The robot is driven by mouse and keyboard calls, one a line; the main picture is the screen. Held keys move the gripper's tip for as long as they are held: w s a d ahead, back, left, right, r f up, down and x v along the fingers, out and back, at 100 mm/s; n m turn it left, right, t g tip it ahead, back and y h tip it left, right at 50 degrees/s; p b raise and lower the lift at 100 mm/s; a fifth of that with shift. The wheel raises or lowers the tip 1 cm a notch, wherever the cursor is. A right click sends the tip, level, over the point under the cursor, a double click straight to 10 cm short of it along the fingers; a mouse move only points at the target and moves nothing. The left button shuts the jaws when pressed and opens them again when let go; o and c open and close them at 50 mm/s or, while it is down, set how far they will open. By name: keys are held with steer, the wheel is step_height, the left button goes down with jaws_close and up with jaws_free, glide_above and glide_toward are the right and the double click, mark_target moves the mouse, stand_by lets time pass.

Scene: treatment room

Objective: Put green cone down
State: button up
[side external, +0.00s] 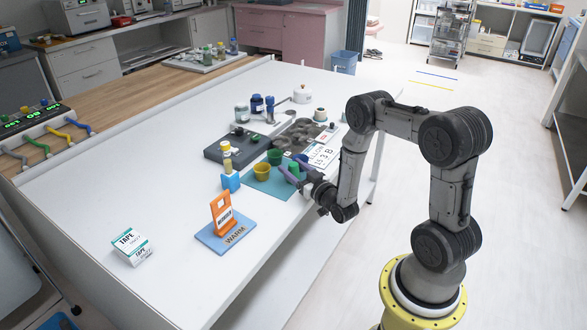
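Small cone-like cups stand on and around a teal mat (258,184) near the table's right edge. One green cone (275,157) stands at the mat's back edge. Another green cone (293,169) is right at the end of my gripper (290,176), partly covered by it. A yellow cone (262,171) is just left of them, and a blue one (301,158) is behind. My gripper reaches in low from the right. Its fingers are small and partly hidden, so I cannot tell whether they hold the nearer green cone or are only beside it.
A blue holder (230,181) stands left of the mat. An orange sign (222,212) on a blue base and a tape box (131,247) are nearer the front. A dark tray (232,148), jars and a number card (321,155) crowd the back.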

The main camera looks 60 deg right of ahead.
steer(key=shift+s+f, duration=0.15)
steer(key=shift+f, duration=0.05)
steer(key=shift+r, duration=0.25)
steer(key=v, duration=1.1)
steer(key=w+a+r+n+g+y, duration=0.2)
steer(key=w+a+r+g+y, duration=0.15)
steer(key=w+r, duration=0.55)
steer(key=s+a+r+n+g+y, duration=0.1)
steer(key=s+a+r+g, duration=0.3)
steer(key=s+a+r, duration=0.6)
steer(key=s+r+y, duration=0.1)
steer(key=s, duration=0.2)
steer(key=shift+s+r+n+g, duration=0.25)
steer(key=shift+r+n+g, duration=0.05)
steer(key=shift+r+g, duration=0.1)
steer(key=s+a+g, duration=0.1)
steer(key=s, duration=0.3)
steer(key=s+a+y, duration=0.1)
steer(key=s, duration=0.3)
steer(key=s+a+r+g, duration=0.1)
steer(key=s+a, duration=0.1)
steer(key=s, duration=0.2)
steer(key=shift+s+n+g, duration=0.15)
steer(key=shift+n+g, duration=0.2)
steer(key=shift+n, duration=0.05)
steer(key=shift+c, duration=0.5)
